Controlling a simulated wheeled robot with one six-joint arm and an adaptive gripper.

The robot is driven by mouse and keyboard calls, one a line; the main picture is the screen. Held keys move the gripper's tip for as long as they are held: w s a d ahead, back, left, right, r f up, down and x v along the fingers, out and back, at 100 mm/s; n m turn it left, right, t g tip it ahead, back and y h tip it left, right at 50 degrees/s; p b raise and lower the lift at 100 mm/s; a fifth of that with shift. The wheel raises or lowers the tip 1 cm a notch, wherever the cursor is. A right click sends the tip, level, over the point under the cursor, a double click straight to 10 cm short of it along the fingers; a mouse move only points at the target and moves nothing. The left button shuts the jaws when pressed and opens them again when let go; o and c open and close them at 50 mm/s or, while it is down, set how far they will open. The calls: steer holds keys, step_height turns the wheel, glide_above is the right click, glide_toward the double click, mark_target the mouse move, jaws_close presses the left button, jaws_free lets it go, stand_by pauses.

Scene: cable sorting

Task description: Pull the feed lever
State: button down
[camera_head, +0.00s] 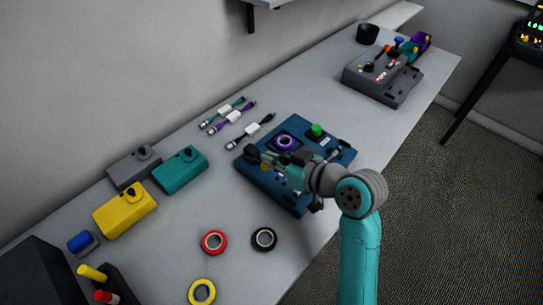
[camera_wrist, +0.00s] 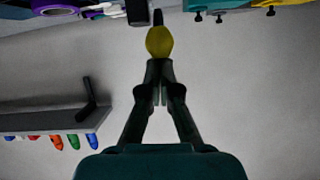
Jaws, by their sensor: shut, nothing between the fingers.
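The feed lever shows in the wrist view as a yellow knob (camera_wrist: 160,42) on a dark shaft. In the head view it is hard to make out behind my arm. It appears to belong to the blue machine (camera_head: 285,196), which carries a purple tape roll (camera_head: 286,142) and a green button (camera_head: 316,130). My gripper (camera_head: 252,154) is over the left part of this machine. In the wrist view my gripper (camera_wrist: 160,68) is shut and empty, its fingertips close to the knob. I cannot tell whether they touch it.
Teal (camera_head: 180,170), grey (camera_head: 128,167) and yellow (camera_head: 125,209) boxes stand left of the machine. Several cables (camera_head: 232,118) lie behind it. Red (camera_head: 214,242), black (camera_head: 264,239) and yellow (camera_head: 202,291) tape rolls lie in front. A grey machine (camera_head: 382,80) stands farther right.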

mark_target(280, 192)
steer(key=f, duration=0.1)
steer(key=d+f, duration=0.1)
steer(key=s+f, duration=0.1)
steer(key=shift+s+d+f, duration=0.1)
steer(key=shift+d+f, duration=0.15)
steer(key=shift+f, duration=0.05)
steer(key=shift+s+d+f, duration=0.15)
steer(key=shift+f, duration=0.75)
steer(key=shift+s+d+f, duration=0.1)
steer(key=shift+d+f, duration=0.05)
steer(key=shift+f, duration=0.85)
